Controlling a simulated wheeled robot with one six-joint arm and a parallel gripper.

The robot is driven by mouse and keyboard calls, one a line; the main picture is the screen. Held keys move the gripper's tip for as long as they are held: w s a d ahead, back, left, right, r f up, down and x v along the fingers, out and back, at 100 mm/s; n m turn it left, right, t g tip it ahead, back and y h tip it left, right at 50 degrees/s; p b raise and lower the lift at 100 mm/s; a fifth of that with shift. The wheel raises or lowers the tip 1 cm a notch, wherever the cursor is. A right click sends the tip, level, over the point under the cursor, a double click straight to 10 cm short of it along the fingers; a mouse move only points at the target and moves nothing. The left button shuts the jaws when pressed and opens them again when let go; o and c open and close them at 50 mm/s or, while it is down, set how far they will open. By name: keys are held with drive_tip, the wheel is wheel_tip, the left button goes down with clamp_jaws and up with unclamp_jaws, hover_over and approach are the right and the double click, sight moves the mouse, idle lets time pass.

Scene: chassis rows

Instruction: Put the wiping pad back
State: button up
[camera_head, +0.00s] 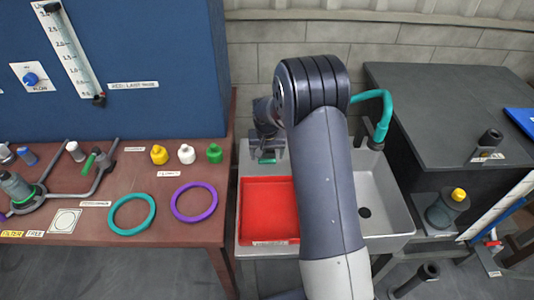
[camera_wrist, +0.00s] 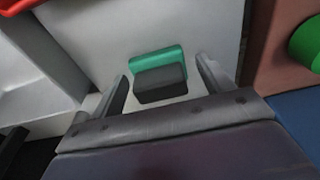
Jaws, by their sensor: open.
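The wiping pad, teal-green with a dark grey block on it (camera_wrist: 158,72), lies on the pale grey surface beside the sink. In the head view, a green bit of it (camera_head: 267,160) shows under my gripper (camera_head: 267,150), behind the red tray. In the wrist view, the two fingers of my gripper (camera_wrist: 161,68) are apart, one on each side of the pad, with gaps between. I cannot tell how far above the surface the fingertips are. My arm hides part of the sink and the surface.
The red tray (camera_head: 269,210) is empty and sits in front of the pad's spot. The grey sink basin (camera_head: 385,205) with a teal hose tap (camera_head: 384,115) is to the right. A brown table (camera_head: 120,175) with rings and coloured caps stands left, beside a blue panel (camera_head: 150,75).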

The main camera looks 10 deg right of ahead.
sight(267, 151)
drive_tip(key=shift+r, duration=0.15)
wheel_tip(267, 151, up, 12)
drive_tip(key=s, duration=0.1)
drive_tip(key=shift+s+a, duration=0.2)
drive_tip(key=shift+s, duration=0.2)
drive_tip(key=f, duration=0.4)
drive_tip(key=w+f, duration=0.1)
drive_tip(key=f, duration=0.7)
drive_tip(key=shift+w+d+f, duration=0.2)
drive_tip(key=shift+w+f, duration=0.2)
wheel_tip(267, 151, up, 3)
drive_tip(key=shift+f, duration=0.1)
drive_tip(key=shift+r, duration=0.7)
